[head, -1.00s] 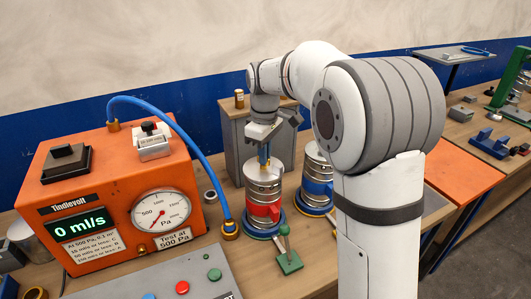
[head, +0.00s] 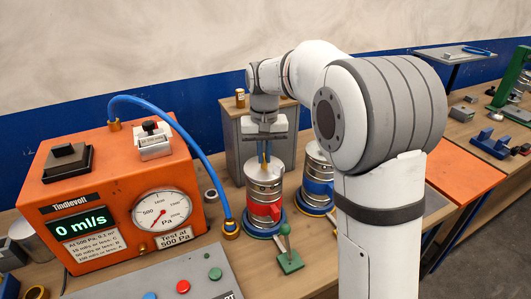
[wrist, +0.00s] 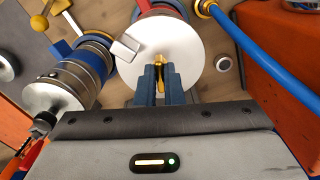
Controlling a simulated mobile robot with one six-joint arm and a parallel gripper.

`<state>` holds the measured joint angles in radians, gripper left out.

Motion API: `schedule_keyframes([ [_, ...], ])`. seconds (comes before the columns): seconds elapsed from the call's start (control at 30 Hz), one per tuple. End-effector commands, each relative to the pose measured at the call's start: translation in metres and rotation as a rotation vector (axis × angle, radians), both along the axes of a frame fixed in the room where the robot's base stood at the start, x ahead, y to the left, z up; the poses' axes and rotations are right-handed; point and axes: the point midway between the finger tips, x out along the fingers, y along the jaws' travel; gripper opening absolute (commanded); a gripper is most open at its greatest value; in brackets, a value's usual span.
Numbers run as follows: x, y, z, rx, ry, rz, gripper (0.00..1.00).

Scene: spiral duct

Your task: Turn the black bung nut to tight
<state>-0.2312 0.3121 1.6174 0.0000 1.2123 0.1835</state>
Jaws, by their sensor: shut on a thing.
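My gripper (head: 264,161) points down over the silver can with the red band (head: 263,190). In the wrist view its blue fingers (wrist: 160,84) are shut on a brass-coloured piece (wrist: 160,62) at the middle of the can's round silver top (wrist: 178,45). No black nut shows between the fingers, and the fingers hide part of the piece. A black knob-like part (wrist: 42,124) shows at the end of the neighbouring silver can with the blue band (wrist: 70,82). I cannot tell whether that is the bung nut.
The blue-banded can (head: 317,186) stands close to the right. An orange tester (head: 118,190) reading 0 ml/s stands at left, with a blue hose (head: 190,128) running to a brass fitting (head: 230,229). A green-based lever (head: 288,260) stands in front.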

Motion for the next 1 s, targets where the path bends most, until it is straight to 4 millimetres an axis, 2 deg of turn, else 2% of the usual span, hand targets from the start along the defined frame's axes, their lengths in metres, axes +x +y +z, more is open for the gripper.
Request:
schedule_keyframes([
  [0.4, 0.0002, 0.0017, 0.0005, 0.0, -0.001, -0.278, 0.0],
  [0.7, 0.0003, 0.0022, 0.0005, 0.0, -0.001, -0.356, 0.0],
  [1.0, 0.0003, 0.0025, 0.0005, 0.0, -0.001, -0.364, 0.0],
])
